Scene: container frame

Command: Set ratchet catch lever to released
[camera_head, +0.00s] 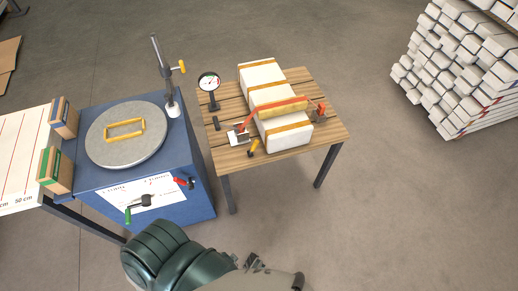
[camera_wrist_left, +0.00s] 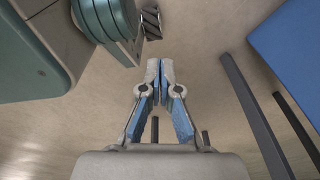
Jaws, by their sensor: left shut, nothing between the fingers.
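My left gripper (camera_wrist_left: 160,68) is shut and empty in the left wrist view, its two fingertips together over the floor. In the head view my arm parts fill the bottom middle, and I cannot clearly make out the fingers there. On the wooden table (camera_head: 221,149) a white bundle (camera_head: 262,76) is held by orange straps. A short yellow handle (camera_head: 254,147) stands beside the bracket. Which part is the catch lever is too small to tell. My right gripper cannot be made out.
A dial gauge (camera_head: 209,82) stands on the table's left. The blue cabinet (camera_head: 200,190) to the left carries a round grey plate (camera_head: 105,152), a post, a red handle (camera_head: 184,182) and a green-tipped crank. White blocks (camera_head: 460,70) are stacked at the right. Floor in front of the table is open.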

